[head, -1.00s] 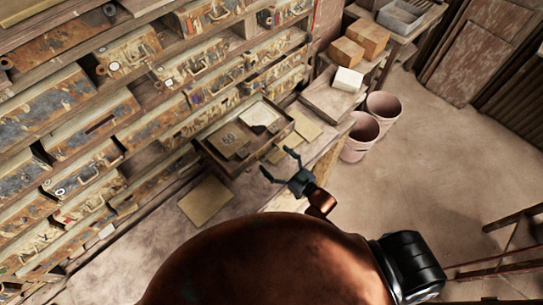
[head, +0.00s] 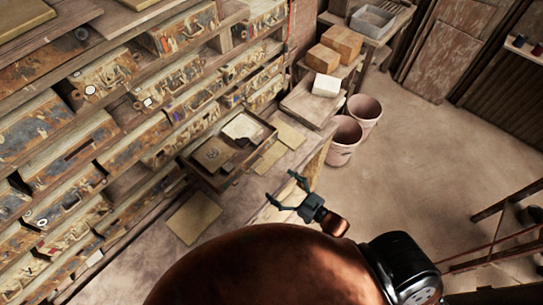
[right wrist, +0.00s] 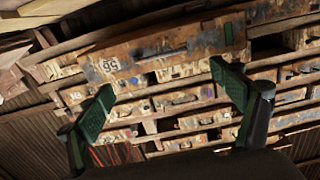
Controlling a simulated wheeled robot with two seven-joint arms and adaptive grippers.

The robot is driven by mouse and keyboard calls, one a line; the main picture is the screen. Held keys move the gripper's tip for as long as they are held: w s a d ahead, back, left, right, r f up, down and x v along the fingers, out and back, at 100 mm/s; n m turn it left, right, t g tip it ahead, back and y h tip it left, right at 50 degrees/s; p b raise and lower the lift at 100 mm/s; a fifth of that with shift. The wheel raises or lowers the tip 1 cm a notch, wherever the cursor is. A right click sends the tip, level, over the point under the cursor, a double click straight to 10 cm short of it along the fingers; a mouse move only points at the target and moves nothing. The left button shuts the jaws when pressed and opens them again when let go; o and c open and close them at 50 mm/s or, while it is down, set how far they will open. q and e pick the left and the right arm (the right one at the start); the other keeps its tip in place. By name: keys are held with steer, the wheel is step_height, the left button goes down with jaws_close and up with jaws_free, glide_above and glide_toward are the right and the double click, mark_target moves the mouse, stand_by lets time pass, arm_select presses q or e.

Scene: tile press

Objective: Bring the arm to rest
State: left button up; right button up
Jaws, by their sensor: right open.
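My right gripper (head: 286,190) is open and empty in the head view, in front of the work table's edge. My copper-coloured arm fills the bottom of that view. In the right wrist view the two green-padded fingers (right wrist: 165,105) are wide apart with nothing between them. Behind them is a wall of worn drawers, one drawer front (right wrist: 165,52) bearing a number label. My left gripper is not in view.
An open drawer or tray (head: 250,163) with papers and a dark piece sits on the work table (head: 228,222). Flat tan sheets (head: 194,217) lie beside it. Two pink bins (head: 344,140) stand on the floor past the table. Cardboard boxes (head: 342,41) are farther back.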

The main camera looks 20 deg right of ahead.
steer(key=s+d+f+m+g+h+b, duration=0.1)
steer(key=s+d+f+g+h+b, duration=0.2)
steer(key=f, duration=1.1)
steer(key=s+d+f+m+g+h+b, duration=0.1)
steer(key=s+d+f+g+b, duration=0.25)
steer(key=f, duration=1.15)
steer(key=s+d+f+m+h+b, duration=0.1)
steer(key=s+d+f+h+b, duration=0.25)
steer(key=f, duration=1.05)
steer(key=s+f+g+b, duration=0.6)
steer(key=s+f+g, duration=0.2)
steer(key=s+f, duration=1.7)
steer(key=s+d, duration=0.1)
steer(key=s, duration=0.3)
steer(key=shift+f+m+g+b, duration=0.25)
steer(key=shift+m+g+b, duration=0.1)
steer(key=shift+m+b, duration=0.05)
